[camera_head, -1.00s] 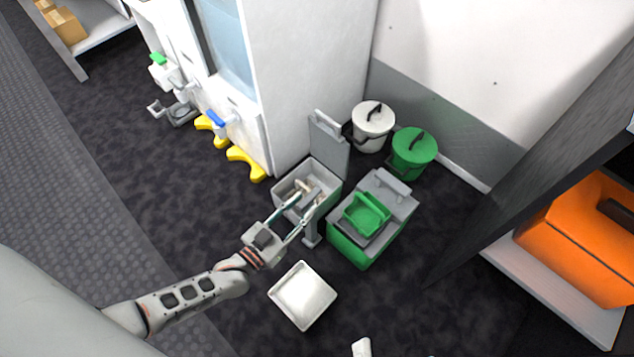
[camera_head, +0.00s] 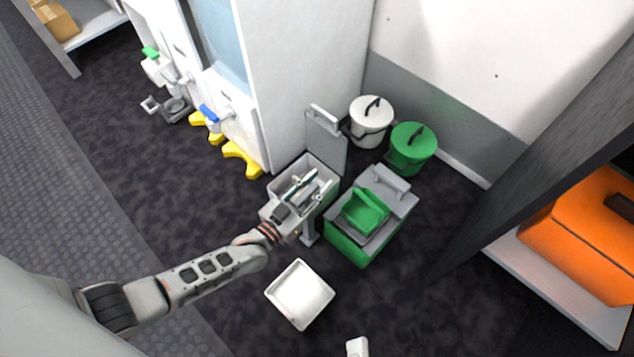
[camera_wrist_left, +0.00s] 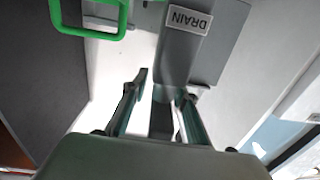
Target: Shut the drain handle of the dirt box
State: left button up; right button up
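The dirt box (camera_head: 327,200) is a grey bin with its lid (camera_head: 325,142) standing open. A grey drain handle (camera_wrist_left: 181,48) with a white "DRAIN" label, upside down, shows in the left wrist view. My left gripper (camera_head: 302,190) is over the dirt box in the head view. In the left wrist view my left gripper (camera_wrist_left: 160,95) is open, its two fingers apart, with the grey handle running down between them in the picture. I cannot tell whether they touch it.
A green box (camera_head: 347,248) with a green basket (camera_head: 365,212) stands right of the dirt box. A white tray (camera_head: 300,294) lies on the floor in front. White (camera_head: 370,122) and green (camera_head: 412,148) lidded buckets stand behind. A white cabinet (camera_head: 300,80) rises at the back.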

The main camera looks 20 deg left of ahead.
aim_at(294, 205)
pick_arm(q)
grip_shut()
jog(key=shift+h, duration=0.3)
jog(key=shift+d+m+h, duration=0.15)
jog(key=shift+m+h, duration=0.15)
jog(key=shift+m, duration=0.1)
jog(key=shift+o, duration=1.6)
grip_release()
jog(key=shift+s, duration=0.1)
jog(key=v, duration=1.2)
jog(key=shift+r, duration=0.2)
